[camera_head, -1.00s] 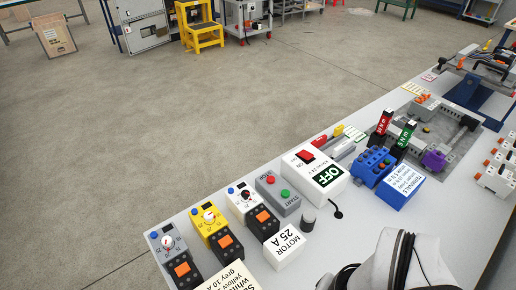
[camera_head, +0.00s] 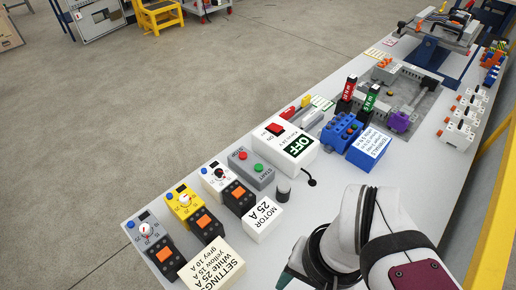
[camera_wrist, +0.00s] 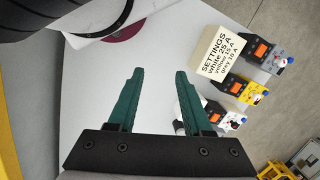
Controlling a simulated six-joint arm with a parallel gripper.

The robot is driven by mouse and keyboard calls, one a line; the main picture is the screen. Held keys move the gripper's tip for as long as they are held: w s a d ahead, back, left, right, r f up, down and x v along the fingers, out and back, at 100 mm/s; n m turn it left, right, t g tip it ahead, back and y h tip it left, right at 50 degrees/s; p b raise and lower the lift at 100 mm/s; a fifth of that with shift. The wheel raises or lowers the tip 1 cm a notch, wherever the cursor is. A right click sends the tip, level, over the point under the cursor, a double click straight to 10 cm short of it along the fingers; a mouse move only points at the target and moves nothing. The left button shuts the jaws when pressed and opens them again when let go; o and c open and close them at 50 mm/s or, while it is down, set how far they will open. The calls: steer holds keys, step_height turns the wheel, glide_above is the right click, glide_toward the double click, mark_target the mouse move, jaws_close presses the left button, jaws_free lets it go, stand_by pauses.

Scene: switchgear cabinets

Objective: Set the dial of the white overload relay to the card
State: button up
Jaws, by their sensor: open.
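The white overload relay (camera_head: 213,179) stands in the row of relays in the head view, right of the yellow one.
The yellow relay (camera_head: 188,206) and grey relay (camera_head: 149,237) stand to the left. A MOTOR 25 A block (camera_head: 262,220), a START/STOP box (camera_head: 251,168), a dark knob (camera_head: 283,192) and an OFF switch box (camera_head: 291,147) are near.

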steer(key=shift+o, duration=0.2)
steer(key=shift+o, duration=0.8)
steer(key=w+a+r+n+t, duration=0.1)
steer(key=w+a+n, duration=0.1)
steer(key=w, duration=0.5)
steer(key=w+a+r+n, duration=0.1)
steer(key=w+a+n, duration=0.1)
steer(key=w, duration=0.5)
steer(key=shift+w+r+n+t, duration=0.2)
steer(key=shift+n+t, duration=0.2)
steer(key=shift+n, duration=0.5)
steer(key=n+t, duration=0.2)
steer(key=n, duration=0.4)
glide_toward(219, 171)
steer(key=x, duration=0.7)
steer(key=shift+s+f, duration=0.1)
steer(key=shift+a+f, duration=0.1)
steer(key=shift+f, duration=0.25)
jaws_close()
